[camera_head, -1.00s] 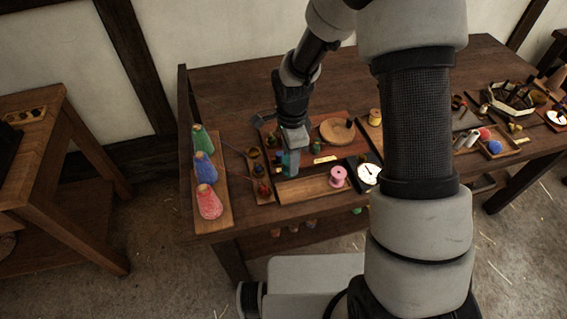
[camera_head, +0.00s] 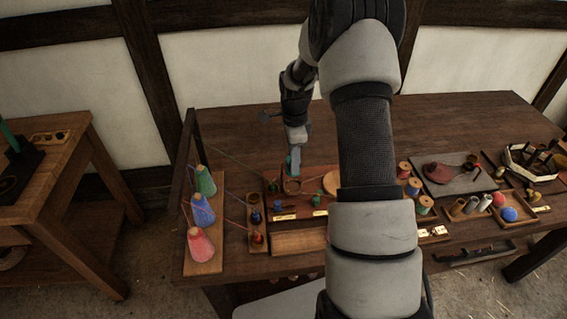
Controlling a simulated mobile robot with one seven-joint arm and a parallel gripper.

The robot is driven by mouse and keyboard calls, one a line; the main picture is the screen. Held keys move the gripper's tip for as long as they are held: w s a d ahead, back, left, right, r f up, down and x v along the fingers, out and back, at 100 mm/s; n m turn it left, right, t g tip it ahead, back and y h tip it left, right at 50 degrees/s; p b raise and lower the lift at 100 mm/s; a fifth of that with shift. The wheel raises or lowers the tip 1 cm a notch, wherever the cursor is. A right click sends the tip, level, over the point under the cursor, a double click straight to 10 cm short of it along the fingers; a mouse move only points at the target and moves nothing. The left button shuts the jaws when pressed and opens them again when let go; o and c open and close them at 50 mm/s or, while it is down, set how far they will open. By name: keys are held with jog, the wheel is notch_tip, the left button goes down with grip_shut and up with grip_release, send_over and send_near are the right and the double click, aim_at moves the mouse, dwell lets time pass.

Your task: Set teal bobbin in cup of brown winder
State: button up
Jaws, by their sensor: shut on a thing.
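My gripper (camera_head: 295,163) is shut on the teal bobbin (camera_head: 295,156), which shows as a small teal patch between the fingers. It is over the back left part of the reddish-brown board. A small brown cup (camera_head: 291,186), which looks like the brown winder's cup, stands just below the fingertips. I cannot tell whether the bobbin touches it or is still above it. The bobbin's lower end is hard to make out.
Red, blue and green cones (camera_head: 202,210) stand on a plank at left, with threads running right. A small rack (camera_head: 256,222) is beside them. A wooden disc (camera_head: 331,183) lies right of the cup. My arm hides the board's right part.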

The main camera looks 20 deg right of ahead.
jog(key=shift+f+b, duration=1.7)
jog(key=shift+f, duration=1)
jog(key=shift+f+b, duration=0.3)
jog(key=shift+b, duration=0.2)
jog(key=shift+f+b, duration=0.55)
jog(key=shift+f, duration=0.2)
jog(key=shift+f, duration=0.15)
jog(key=o, duration=1.3)
